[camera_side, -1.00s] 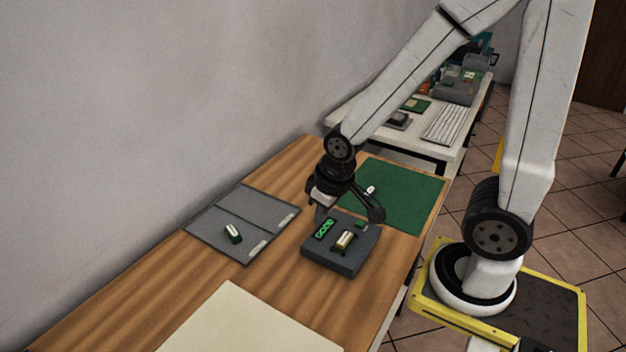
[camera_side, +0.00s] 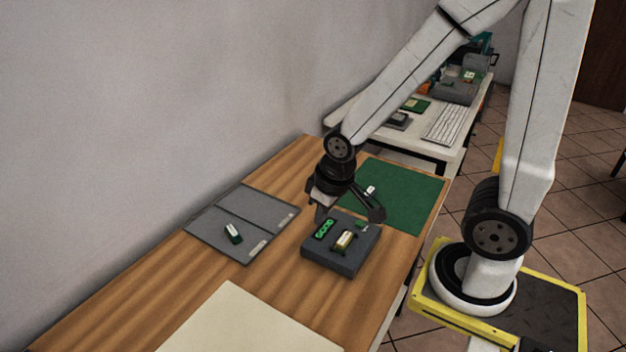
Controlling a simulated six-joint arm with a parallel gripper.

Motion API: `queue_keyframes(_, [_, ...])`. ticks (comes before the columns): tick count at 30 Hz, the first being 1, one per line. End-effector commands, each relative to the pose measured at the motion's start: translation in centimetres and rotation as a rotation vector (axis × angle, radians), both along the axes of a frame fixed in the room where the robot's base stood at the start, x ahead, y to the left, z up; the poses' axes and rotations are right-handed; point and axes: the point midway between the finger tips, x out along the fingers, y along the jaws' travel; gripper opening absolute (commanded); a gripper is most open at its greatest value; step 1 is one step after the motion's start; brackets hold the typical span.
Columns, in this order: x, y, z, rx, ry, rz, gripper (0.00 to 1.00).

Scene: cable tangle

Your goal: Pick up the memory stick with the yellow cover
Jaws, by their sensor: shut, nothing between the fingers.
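A small pale stick with a yellowish-brown cover (camera_side: 344,240) lies on top of a dark grey block (camera_side: 335,266) in the middle of the wooden table; it looks like the memory stick with the yellow cover. My gripper (camera_side: 350,209) points down just behind the block, above and behind this stick and apart from it. It is shut with nothing held; its fingertips are small and partly dark against the background here. A second white stick with a dark green cover (camera_side: 233,234) lies on the grey mat at left. A small white piece (camera_side: 369,190) lies on the green mat, partly beside my gripper.
A green strip (camera_side: 324,229) is on the block beside the stick. The grey mat (camera_side: 205,225) lies to the left, the green mat (camera_side: 415,200) behind right. A cream sheet (camera_side: 245,325) covers the front. Bare wood separates them. A second table with a keyboard (camera_side: 444,124) stands behind.

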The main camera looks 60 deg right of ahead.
Motion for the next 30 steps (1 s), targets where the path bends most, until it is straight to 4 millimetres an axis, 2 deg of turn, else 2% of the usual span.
queue_keyframes(12, [0.00, 0.00, 0.00, 0.000, 0.000, 0.000, 0.00])
queue_keyframes(14, [0.00, 0.00, 0.00, 0.000, 0.000, 0.000, 0.16])
queue_keyframes(19, [0.00, 0.00, 0.00, 0.000, 0.000, 0.000, 0.70])
queue_keyframes(20, [0.00, 0.00, 0.00, 0.000, 0.000, 0.000, 0.74])
queue_keyframes(30, [-0.01, 0.04, -0.08, -0.002, 0.005, 0.006, 0.74])
